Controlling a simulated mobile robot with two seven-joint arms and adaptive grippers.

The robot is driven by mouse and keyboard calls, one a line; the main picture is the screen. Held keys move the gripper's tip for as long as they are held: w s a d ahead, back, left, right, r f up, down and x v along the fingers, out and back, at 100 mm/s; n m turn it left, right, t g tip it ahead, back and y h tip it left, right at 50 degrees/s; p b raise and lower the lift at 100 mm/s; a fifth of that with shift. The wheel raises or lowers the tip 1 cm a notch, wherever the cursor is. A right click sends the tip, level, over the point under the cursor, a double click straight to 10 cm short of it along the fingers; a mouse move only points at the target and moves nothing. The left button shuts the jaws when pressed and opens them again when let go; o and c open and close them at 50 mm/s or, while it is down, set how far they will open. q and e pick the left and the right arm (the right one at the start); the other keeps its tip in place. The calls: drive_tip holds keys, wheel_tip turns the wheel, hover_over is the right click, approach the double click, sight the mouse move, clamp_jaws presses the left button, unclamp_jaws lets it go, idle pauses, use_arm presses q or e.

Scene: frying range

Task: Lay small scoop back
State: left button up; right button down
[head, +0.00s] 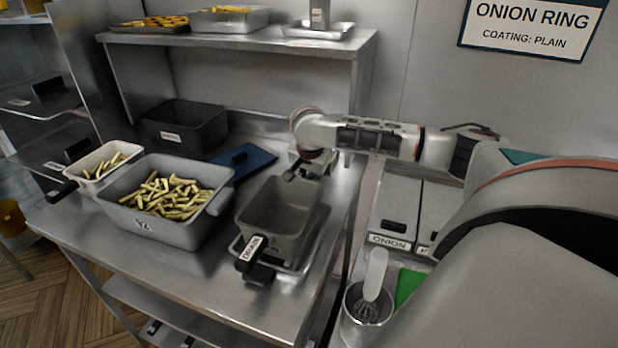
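I cannot pick out a small scoop for certain. A pale, open container (83,174) with a black handle (62,192) holds cut fries at the left of the steel table; it may be a scoop. My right arm reaches in from the right, and its gripper (297,173) is low at the far edge of the grey basket labelled DRAIN (272,212). The fingers are small and dark there, partly hidden by the wrist; I cannot tell whether they are open or hold something. My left gripper is not in view.
A grey tub (186,232) of fries stands left of the basket. A dark bin (183,138) and a blue mat (242,163) lie behind. A shelf (240,42) overhangs the back.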

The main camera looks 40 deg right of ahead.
drive_tip(key=shift+f, duration=0.35)
idle(0.5)
drive_tip(key=c, duration=1.8)
unclamp_jaws()
drive_tip(key=shift+c, duration=0.2)
drive_tip(key=v, duration=1.2)
drive_tip(key=shift+s, duration=0.1)
